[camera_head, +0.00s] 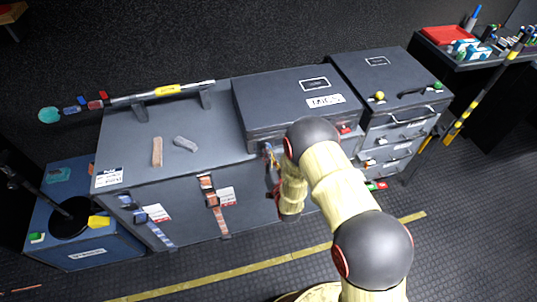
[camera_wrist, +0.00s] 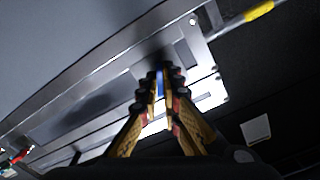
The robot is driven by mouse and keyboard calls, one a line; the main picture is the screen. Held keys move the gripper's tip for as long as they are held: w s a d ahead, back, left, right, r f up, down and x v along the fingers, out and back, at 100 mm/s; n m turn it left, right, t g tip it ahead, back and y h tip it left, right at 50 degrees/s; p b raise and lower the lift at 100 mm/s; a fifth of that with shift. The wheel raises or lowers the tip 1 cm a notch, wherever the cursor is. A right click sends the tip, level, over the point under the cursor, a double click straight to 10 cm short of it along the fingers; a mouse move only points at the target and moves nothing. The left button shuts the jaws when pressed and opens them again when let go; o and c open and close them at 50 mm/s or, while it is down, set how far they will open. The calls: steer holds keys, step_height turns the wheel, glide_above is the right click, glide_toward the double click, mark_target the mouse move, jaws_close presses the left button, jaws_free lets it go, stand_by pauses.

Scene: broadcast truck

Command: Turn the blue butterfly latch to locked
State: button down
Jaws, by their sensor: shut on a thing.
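My gripper (camera_wrist: 164,82) is shut on the blue butterfly latch (camera_wrist: 159,84) in the wrist view. Only a narrow blue strip of the latch shows between the fingers, so I cannot tell how far it is turned. A shiny metal plate lies behind the fingertips, on the dark case face. In the head view my arm reaches the front of the large grey case (camera_head: 120,135), near its right end. My arm hides most of the gripper and the latch there.
The black MICS case (camera_head: 270,90) stands right behind my wrist. A drawer unit (camera_head: 390,75) is to its right. A blue bin (camera_head: 55,215) stands at the left. Two small blocks and a rod lie on the grey case. The floor in front is clear.

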steer(key=m+b, duration=0.2)
steer(key=m, duration=0.2)
steer(key=m+b, duration=0.1)
steer(key=m, duration=0.3)
steer(key=m+b, duration=0.2)
steer(key=m, duration=0.2)
steer(key=shift+w+r+b, duration=0.25)
steer(key=shift+r+b, duration=0.05)
steer(key=shift+r, duration=0.05)
steer(key=shift+m, duration=0.3)
steer(key=c, duration=2)
jaws_free()
steer(key=shift+f, duration=0.1)
steer(key=shift+s+f, duration=0.1)
steer(key=shift+f, duration=0.05)
steer(key=v, duration=1.2)
